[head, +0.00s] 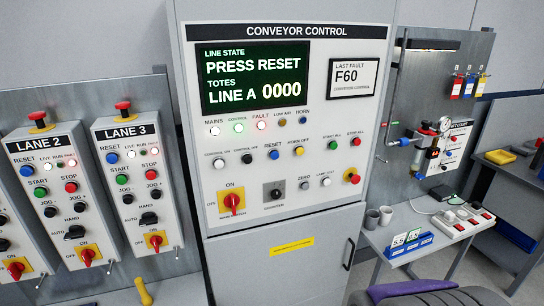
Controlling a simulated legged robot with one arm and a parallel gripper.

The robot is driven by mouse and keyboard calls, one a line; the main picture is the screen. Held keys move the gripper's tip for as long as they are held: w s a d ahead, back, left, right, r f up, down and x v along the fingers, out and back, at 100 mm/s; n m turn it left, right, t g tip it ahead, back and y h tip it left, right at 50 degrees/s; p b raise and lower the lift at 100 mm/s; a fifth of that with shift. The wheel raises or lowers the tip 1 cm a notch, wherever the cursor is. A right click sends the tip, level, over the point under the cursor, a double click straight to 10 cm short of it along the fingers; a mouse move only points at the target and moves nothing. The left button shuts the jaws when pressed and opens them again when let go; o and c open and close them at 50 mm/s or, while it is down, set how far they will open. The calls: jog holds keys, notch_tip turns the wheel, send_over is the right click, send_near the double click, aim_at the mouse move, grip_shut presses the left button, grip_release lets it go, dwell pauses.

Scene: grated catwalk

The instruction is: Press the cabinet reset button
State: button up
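The conveyor control cabinet (290,230) stands upright in the middle of the head view, facing me. Its blue reset button (273,155) sits under a RESET label in the second row, between a black button on the left and the yellow horn-off button (299,151) on the right. Nothing covers the reset button. The cabinet's display (255,77) reads "PRESS RESET" and "LINE A 0000". The fault lamp (261,125) looks pale and the control lamp (238,128) green. My gripper is not in view.
The lane 2 box (42,205) and lane 3 box (137,190) at left carry their own blue reset buttons. A side table (405,235) with cups and a power strip stands at right. A purple-grey object (425,293) shows at the bottom right, only partly visible.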

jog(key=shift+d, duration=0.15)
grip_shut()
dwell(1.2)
